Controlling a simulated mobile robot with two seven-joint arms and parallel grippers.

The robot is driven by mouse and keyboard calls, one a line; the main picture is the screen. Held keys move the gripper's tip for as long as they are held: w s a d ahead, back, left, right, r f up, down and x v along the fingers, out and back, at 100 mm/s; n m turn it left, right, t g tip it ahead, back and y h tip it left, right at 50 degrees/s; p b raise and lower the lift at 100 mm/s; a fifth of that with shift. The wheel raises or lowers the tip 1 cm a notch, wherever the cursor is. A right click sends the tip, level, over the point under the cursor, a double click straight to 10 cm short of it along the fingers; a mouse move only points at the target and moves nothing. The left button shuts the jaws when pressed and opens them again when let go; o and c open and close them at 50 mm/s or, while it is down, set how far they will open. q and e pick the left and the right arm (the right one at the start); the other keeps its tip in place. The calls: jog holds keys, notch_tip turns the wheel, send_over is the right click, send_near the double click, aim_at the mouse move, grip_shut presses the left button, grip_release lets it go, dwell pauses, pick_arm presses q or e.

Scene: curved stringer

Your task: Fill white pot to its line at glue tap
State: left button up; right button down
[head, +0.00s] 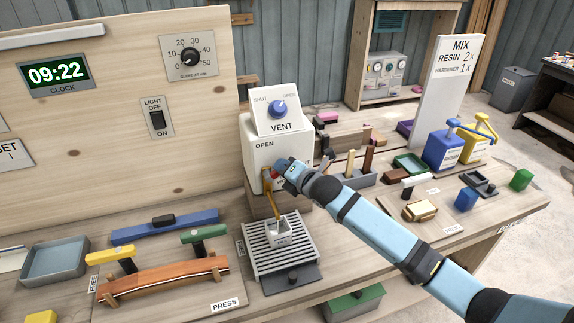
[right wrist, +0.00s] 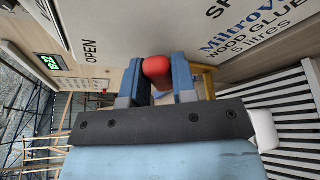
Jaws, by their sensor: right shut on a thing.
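The white glue container (head: 262,135) stands on a block at the back of the bench, with "OPEN" on its face. My right gripper (head: 278,173) is shut on the tap's red handle (right wrist: 158,70), which sits between its blue fingers in the right wrist view. Below it the white pot (head: 279,236) stands upright on the slatted drip tray (head: 258,258). An amber strip (head: 271,204) runs from the tap down to the pot's mouth and looks like flowing glue. The pot's line and glue level are too small to tell. My left gripper is out of view.
A vent dial box (head: 279,108) sits on top of the container. A press with a curved wooden strip (head: 165,281) lies left of the tray. Blue (head: 443,150) and yellow (head: 480,138) pump containers stand at the right. My right arm crosses above the bench's right half.

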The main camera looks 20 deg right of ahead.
jog(key=shift+a+r+n+p, duration=0.1)
jog(key=shift+r+n+p, duration=0.2)
jog(key=shift+p, duration=0.15)
jog(key=shift+h, duration=0.4)
jog(key=shift+a+f+n, duration=0.1)
jog(key=shift+n, duration=0.2)
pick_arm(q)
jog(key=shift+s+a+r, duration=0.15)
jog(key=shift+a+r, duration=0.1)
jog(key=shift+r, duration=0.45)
pick_arm(e)
jog(key=c, duration=0.9)
grip_release()
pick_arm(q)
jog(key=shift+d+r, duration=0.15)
pick_arm(e)
jog(key=shift+s, duration=0.1)
